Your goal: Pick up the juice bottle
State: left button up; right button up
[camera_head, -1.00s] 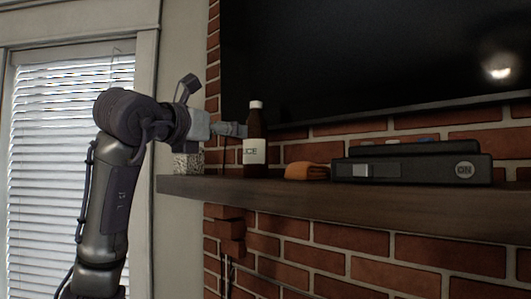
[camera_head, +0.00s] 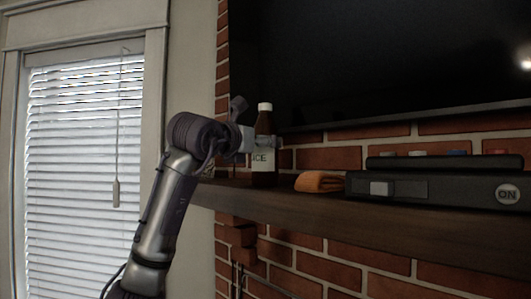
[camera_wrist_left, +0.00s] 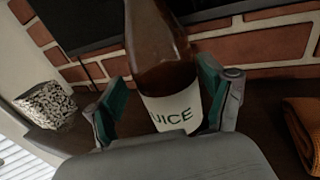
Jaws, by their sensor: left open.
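The juice bottle (camera_head: 264,150) is brown with a white cap and a white label, and stands upright on the wooden mantel. In the left wrist view the bottle (camera_wrist_left: 163,50) rises between the two fingers of my left gripper (camera_wrist_left: 165,105), which have teal pads. The fingers are open, one on each side of the bottle at label height. The right finger looks very near the bottle, and a gap shows at the left finger. In the head view the left gripper (camera_head: 262,143) is at the bottle. My right gripper is not in view.
An orange folded cloth (camera_head: 319,181) lies on the mantel (camera_head: 300,205) right of the bottle. Farther right is a dark console box (camera_head: 440,188) marked ON. A speckled pot (camera_wrist_left: 47,104) stands left of the bottle. A large dark screen (camera_head: 400,60) hangs above on the brick wall.

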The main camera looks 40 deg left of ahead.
pick_arm(q)
jog(key=p+x, duration=0.1)
jog(key=x, duration=0.1)
jog(key=p+x, duration=0.1)
jog(key=x, duration=0.1)
jog(key=shift+w+d+r, duration=0.2)
jog(key=shift+w, duration=0.05)
jog(key=shift+s+r, duration=0.1)
jog(key=shift+s, duration=0.1)
jog(key=c, duration=1.4)
jog(key=shift+r, duration=0.1)
grip_shut()
